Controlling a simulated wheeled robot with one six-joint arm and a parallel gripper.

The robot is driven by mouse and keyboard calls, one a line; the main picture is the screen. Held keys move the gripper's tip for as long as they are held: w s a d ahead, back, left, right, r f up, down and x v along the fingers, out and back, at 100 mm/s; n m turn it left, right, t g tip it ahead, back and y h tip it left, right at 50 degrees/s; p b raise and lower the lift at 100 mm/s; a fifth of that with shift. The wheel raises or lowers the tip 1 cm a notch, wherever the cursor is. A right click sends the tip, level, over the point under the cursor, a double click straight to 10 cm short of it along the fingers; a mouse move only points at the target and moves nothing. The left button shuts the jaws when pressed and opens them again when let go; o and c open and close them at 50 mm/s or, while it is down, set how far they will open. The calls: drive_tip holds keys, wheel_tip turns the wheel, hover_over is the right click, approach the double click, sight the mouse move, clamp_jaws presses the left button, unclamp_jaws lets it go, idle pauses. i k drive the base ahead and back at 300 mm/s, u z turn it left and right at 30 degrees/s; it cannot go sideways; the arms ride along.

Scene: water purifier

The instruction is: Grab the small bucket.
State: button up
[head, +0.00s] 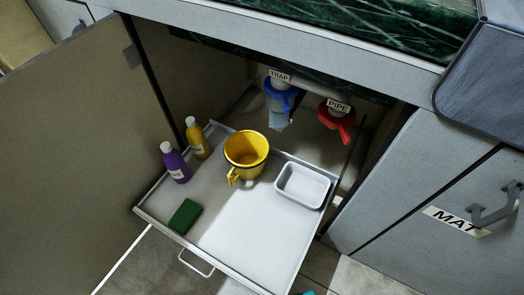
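A small yellow bucket (244,167) stands upright on the pulled-out drawer tray (240,230) under the counter. Its open top faces up. A yellow handle shows at its front left side. The inside looks empty from here. My gripper is not in view.
A purple bottle (176,167) and a yellow bottle (198,143) stand left of the bucket. A green sponge (185,215) and a white tub (302,187) also sit on the tray. A blue-collared trap (280,100) and a red pipe valve (337,120) hang behind. An open door (80,170) stands left.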

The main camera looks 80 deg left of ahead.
sight(247, 152)
drive_tip(key=u, duration=2.4)
